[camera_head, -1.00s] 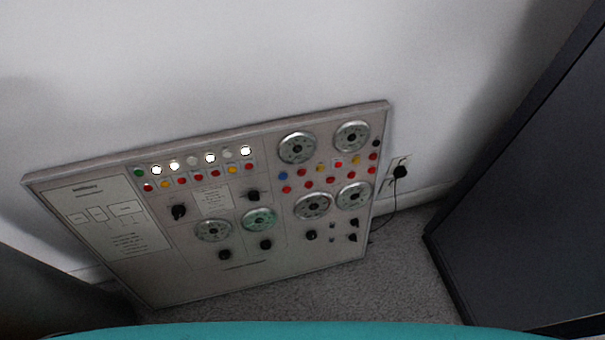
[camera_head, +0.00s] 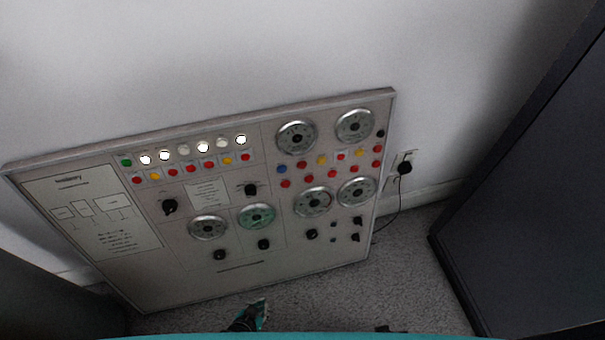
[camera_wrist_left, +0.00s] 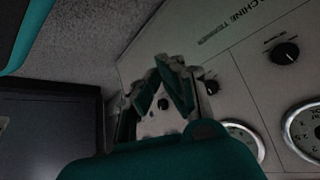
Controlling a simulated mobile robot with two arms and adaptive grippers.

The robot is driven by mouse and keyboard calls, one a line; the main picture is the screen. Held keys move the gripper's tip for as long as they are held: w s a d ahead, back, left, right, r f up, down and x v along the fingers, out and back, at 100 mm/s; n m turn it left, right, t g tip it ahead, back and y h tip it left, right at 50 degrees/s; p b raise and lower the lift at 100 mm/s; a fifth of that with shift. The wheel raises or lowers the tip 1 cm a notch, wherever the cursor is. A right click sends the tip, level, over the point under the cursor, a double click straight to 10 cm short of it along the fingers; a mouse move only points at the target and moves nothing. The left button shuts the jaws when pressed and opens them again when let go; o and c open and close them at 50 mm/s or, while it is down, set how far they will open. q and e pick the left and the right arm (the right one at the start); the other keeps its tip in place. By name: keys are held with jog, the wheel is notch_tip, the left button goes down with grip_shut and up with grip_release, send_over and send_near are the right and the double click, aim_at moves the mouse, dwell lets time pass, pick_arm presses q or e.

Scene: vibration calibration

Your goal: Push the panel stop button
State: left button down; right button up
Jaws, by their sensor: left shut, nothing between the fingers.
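The control panel (camera_head: 200,283) leans against the wall, facing up toward me. It bears a green button (camera_head: 126,161), a row of lit white lamps (camera_head: 164,155), and several red buttons (camera_head: 137,180) among yellow ones. More red buttons (camera_head: 285,184) sit between the dials on its right half. I cannot read which one is marked stop. My left gripper (camera_head: 259,314) is low in the head view, beyond the panel's lower edge, its fingers shut and empty. In the left wrist view its closed fingertips (camera_wrist_left: 167,62) show in front of the panel's face (camera_wrist_left: 225,65), upside down.
A dark cabinet (camera_head: 530,180) stands on the right. A black plug with a cord (camera_head: 404,168) is in the wall outlet beside the panel. Grey carpet (camera_head: 410,270) lies clear between them. A small dark shape at the bottom edge is too cut off to identify.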

pick_arm(q)
jog(key=w+d+r+m+t+h+b, duration=0.1)
jog(key=w+d+r+t+h+b, duration=0.1)
jog(key=w+d+r+t+b, duration=0.45)
jog(key=w+d+r+t+h+b, duration=0.1)
jog(key=w+d+r+h+b, duration=0.15)
jog(key=w+d+r, duration=0.5)
pick_arm(e)
jog(key=w+a+r+t, duration=0.1)
jog(key=w+r, duration=0.7)
pick_arm(q)
jog(key=w+r+t+b, duration=0.3)
jog(key=r, duration=0.5)
jog(key=w+d+r+t+b, duration=0.1)
jog(key=w+r+t+b, duration=0.1)
jog(key=r, duration=0.6)
jog(key=shift+w+r+t+b, duration=0.35)
jog(key=shift+w+t+b, duration=0.05)
jog(key=shift+w+t, duration=0.05)
pick_arm(e)
jog(key=w+v, duration=0.1)
jog(key=v, duration=0.9)
jog(key=shift+r+t, duration=0.4)
pick_arm(q)
jog(key=shift+d+f, duration=0.1)
pick_arm(e)
jog(key=shift+w, duration=0.1)
